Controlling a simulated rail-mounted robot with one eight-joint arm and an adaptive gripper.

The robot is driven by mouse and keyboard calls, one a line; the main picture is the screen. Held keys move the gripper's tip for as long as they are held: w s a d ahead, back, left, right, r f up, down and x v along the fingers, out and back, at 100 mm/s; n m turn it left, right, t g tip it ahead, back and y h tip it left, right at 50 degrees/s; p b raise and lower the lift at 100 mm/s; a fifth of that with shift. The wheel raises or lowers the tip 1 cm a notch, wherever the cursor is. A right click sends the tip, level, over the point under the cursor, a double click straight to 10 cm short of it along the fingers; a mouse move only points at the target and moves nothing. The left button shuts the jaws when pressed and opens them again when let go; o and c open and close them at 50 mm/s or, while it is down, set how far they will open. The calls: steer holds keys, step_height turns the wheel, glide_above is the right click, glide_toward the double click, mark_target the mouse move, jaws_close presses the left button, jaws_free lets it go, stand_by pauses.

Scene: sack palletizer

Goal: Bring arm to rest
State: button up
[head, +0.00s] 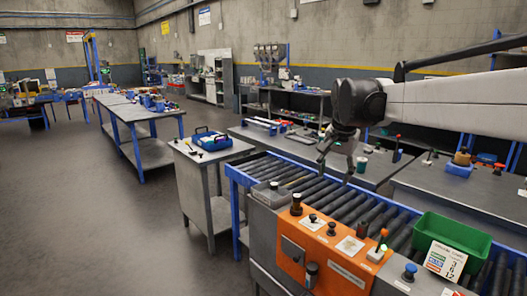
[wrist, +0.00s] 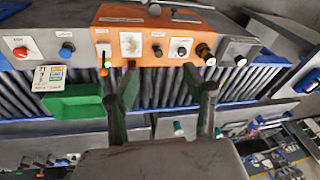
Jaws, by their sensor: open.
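My gripper (head: 336,172) hangs from the end of my arm in the head view, pointing down above the roller conveyor (head: 372,208). Its fingers are spread apart with nothing between them. In the wrist view my gripper (wrist: 160,78) also shows two separate dark fingers with an empty gap. Beyond the fingertips is the orange control panel (wrist: 150,45) with knobs and levers. My arm reaches in from the right side of the head view, and its base is out of sight.
A green bin (head: 450,242) with a sign card (head: 444,260) stands at the conveyor's right end. The orange panel (head: 325,248) lines the near edge. A grey cabinet (head: 212,180) carries a blue tray (head: 208,142). Open floor (head: 90,220) lies at left.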

steer(key=s+n+t, duration=0.2)
steer(key=s+n, duration=0.1)
steer(key=s, duration=1.5)
steer(key=s+f+n+t, duration=0.1)
steer(key=s+f+n, duration=0.1)
steer(key=s+f, duration=0.3)
steer(key=s+f+n+t, duration=0.1)
steer(key=s+f, duration=0.4)
steer(key=s, duration=0.5)
steer(key=shift+s+f+n, duration=0.25)
steer(key=shift+s+n, duration=0.15)
